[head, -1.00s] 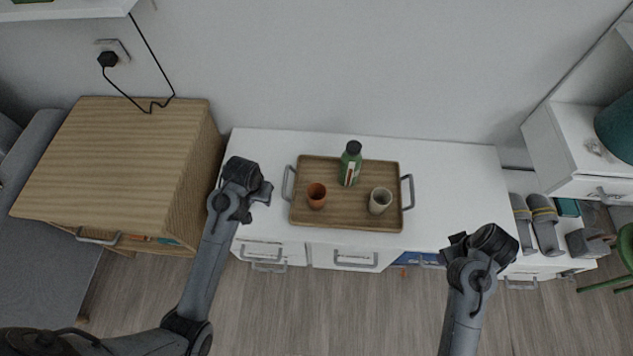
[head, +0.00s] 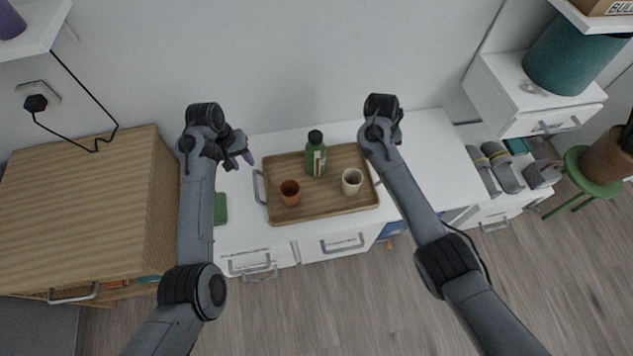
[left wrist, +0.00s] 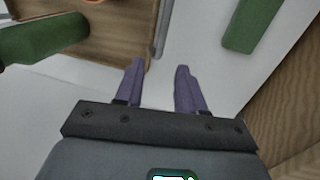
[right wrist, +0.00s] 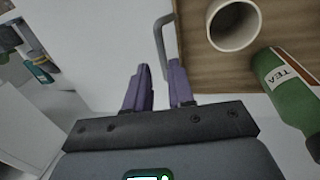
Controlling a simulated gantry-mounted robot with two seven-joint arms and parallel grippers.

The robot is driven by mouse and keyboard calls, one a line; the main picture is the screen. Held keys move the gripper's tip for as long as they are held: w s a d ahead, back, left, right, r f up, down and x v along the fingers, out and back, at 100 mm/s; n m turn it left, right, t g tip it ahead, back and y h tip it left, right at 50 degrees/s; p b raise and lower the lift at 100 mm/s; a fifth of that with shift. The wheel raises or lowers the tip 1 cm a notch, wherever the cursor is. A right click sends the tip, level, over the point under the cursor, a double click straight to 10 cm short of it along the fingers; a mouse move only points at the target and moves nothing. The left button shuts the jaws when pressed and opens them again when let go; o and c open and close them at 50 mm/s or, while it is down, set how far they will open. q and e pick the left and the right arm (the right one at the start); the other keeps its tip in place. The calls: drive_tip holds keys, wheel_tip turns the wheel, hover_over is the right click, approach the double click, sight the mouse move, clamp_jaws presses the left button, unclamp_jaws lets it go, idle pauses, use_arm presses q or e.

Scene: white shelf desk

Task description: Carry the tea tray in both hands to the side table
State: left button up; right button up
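The wooden tea tray (head: 325,205) lies on the white desk. On it stand a green tea bottle (head: 316,160), an orange-brown cup (head: 290,192) and a pale cup (head: 352,181). My left gripper (head: 246,157) is open and empty beyond the tray's left handle (head: 259,188). Its spread purple fingers (left wrist: 162,88) are beside the tray's edge in the left wrist view. My right gripper is above the tray's right end, its fingers hidden in the head view. In the right wrist view its fingers (right wrist: 160,85) are apart, near the grey right handle (right wrist: 162,38), apparently not gripping it.
A wooden cabinet (head: 80,215) stands left of the desk. A green object (head: 221,208) lies on the desk left of the tray. Slippers (head: 495,168), a white drawer unit (head: 520,90) and a green stool (head: 590,175) are at the right. The desk right of the tray is clear.

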sight(254, 176)
use_arm(q)
drive_tip(key=shift+w+f, duration=0.1)
